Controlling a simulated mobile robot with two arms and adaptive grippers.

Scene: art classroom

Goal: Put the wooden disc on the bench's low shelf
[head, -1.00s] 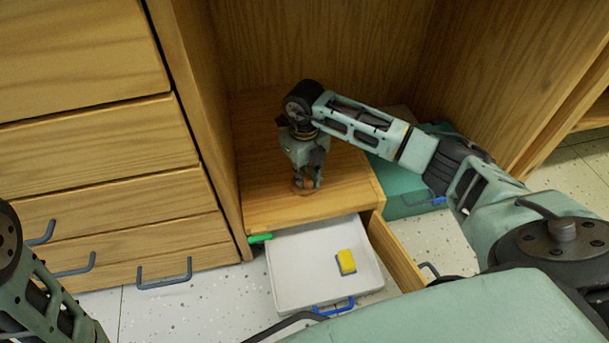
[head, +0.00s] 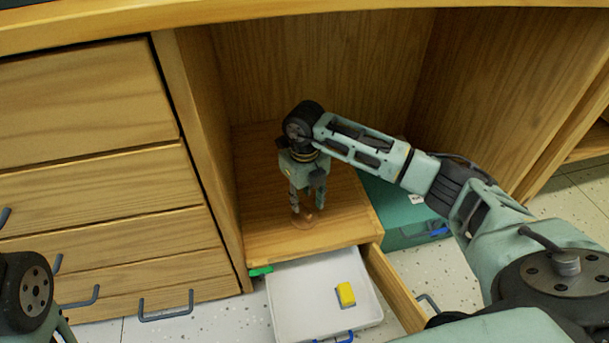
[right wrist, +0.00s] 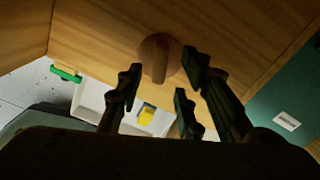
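The wooden disc (head: 304,220) lies flat on the bench's low shelf (head: 262,225), near its front edge. In the right wrist view the disc (right wrist: 160,58) is round and brown with a raised bar across its middle. My right gripper (head: 306,205) points down just above the disc. Its fingers stand apart in the right wrist view (right wrist: 163,82), with a gap between them and the disc. It looks open and empty. Only part of my left arm shows at the lower left of the head view; its gripper is out of view.
Below the shelf, an open drawer (head: 385,290) holds a white tray (head: 300,300) with a yellow sponge (head: 346,294); a green object (head: 260,271) is at its left corner. A teal box (head: 395,215) stands right of the shelf. Drawer fronts (head: 100,190) close the left side.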

